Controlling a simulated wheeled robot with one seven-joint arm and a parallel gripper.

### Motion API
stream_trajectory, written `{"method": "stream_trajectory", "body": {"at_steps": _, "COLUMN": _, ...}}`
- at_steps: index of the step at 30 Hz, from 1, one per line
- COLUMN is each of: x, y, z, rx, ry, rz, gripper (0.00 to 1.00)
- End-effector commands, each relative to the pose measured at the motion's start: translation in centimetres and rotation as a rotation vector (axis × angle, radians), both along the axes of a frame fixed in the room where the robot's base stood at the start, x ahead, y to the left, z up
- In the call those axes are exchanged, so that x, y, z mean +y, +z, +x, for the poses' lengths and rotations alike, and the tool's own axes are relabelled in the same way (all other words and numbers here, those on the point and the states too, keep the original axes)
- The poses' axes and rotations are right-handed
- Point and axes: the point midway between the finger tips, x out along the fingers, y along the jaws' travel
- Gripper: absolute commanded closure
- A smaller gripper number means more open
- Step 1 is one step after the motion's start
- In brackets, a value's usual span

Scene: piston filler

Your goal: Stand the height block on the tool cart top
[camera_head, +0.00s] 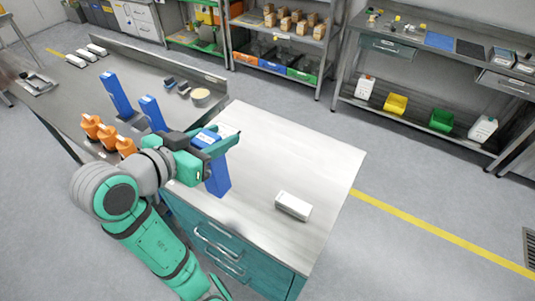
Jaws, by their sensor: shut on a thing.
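My gripper (213,150) is green and shut on a tall blue block (218,178), which I take to be the height block. The block is about upright, its long lower part showing below the fingers and part of its top above them. It appears over the left part of the tool cart top (290,150), a pale surface on a teal drawer cart. I cannot tell whether its bottom touches the top. The fingers hide the block's middle.
A white box (293,206) lies on the cart top at the front right; the cart top's middle and back are clear. On the steel table at left stand two similar blue blocks (115,93) (152,113) and several orange bottles (105,136). Shelves stand behind.

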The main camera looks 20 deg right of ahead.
Motion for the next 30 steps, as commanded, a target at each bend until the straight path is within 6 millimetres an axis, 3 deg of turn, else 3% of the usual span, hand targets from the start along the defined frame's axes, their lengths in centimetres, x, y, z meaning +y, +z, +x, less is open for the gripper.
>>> {"method": "stream_trajectory", "body": {"at_steps": 11, "x": -7.7, "y": -3.7, "z": 2.3, "rx": 0.003, "ry": -0.006, "rz": 0.000, "gripper": 1.00}}
{"method": "stream_trajectory", "body": {"at_steps": 15, "x": -9.4, "y": -6.2, "z": 2.9, "rx": 0.005, "ry": -0.003, "rz": 0.000, "gripper": 1.00}}
{"method": "stream_trajectory", "body": {"at_steps": 30, "x": -12.1, "y": -10.2, "z": 3.8, "rx": 0.004, "ry": -0.002, "rz": 0.000, "gripper": 1.00}}
